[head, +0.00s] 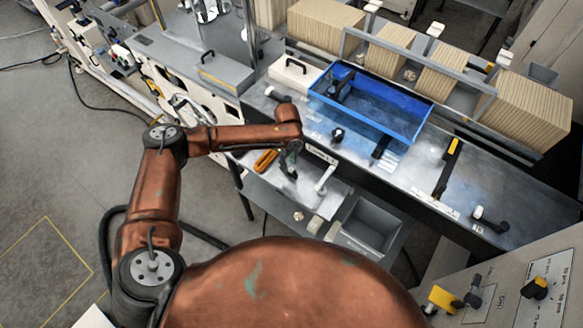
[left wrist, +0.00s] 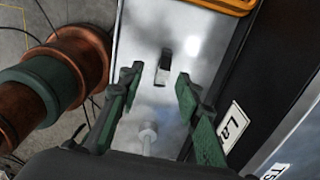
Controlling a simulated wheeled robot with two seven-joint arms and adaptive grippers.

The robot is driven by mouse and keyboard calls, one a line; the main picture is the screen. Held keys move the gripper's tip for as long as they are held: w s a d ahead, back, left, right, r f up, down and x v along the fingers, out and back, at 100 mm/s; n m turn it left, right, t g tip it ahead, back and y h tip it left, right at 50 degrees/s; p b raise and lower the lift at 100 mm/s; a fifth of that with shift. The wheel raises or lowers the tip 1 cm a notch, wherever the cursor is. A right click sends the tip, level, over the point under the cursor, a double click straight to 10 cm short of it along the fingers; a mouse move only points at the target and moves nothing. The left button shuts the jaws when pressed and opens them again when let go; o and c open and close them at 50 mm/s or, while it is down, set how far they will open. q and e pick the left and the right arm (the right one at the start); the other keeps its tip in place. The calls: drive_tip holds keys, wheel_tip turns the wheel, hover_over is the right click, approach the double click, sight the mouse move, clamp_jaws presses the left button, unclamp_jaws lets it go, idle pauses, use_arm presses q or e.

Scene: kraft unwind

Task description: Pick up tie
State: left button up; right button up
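My left gripper (head: 290,163) hangs over the metal shelf below the bench front. In the left wrist view its green fingers (left wrist: 160,92) are apart, with nothing held between them. A small dark-and-pale piece (left wrist: 162,67) lies on the metal surface just beyond the fingertips, apart from them. It may be the tie, but I cannot tell for sure. I cannot make it out in the head view, where the gripper covers part of the shelf. My right gripper is not in view.
An orange item (head: 265,160) lies left of the gripper; an orange edge (left wrist: 215,4) shows in the wrist view. A pale T-shaped post (head: 325,179) stands close on the right. A grey bin (head: 368,228) and a blue tray (head: 398,132) are near.

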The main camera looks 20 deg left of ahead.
sight(291, 169)
use_arm(q)
drive_tip(key=f, duration=0.1)
drive_tip(key=d+f, duration=0.1)
drive_tip(key=f, duration=0.1)
drive_tip(key=shift+w+p, duration=0.1)
drive_tip(key=shift+p, duration=0.3)
wheel_tip(291, 169, down, 3)
drive_tip(key=shift+r, duration=0.15)
drive_tip(key=c, duration=0.7)
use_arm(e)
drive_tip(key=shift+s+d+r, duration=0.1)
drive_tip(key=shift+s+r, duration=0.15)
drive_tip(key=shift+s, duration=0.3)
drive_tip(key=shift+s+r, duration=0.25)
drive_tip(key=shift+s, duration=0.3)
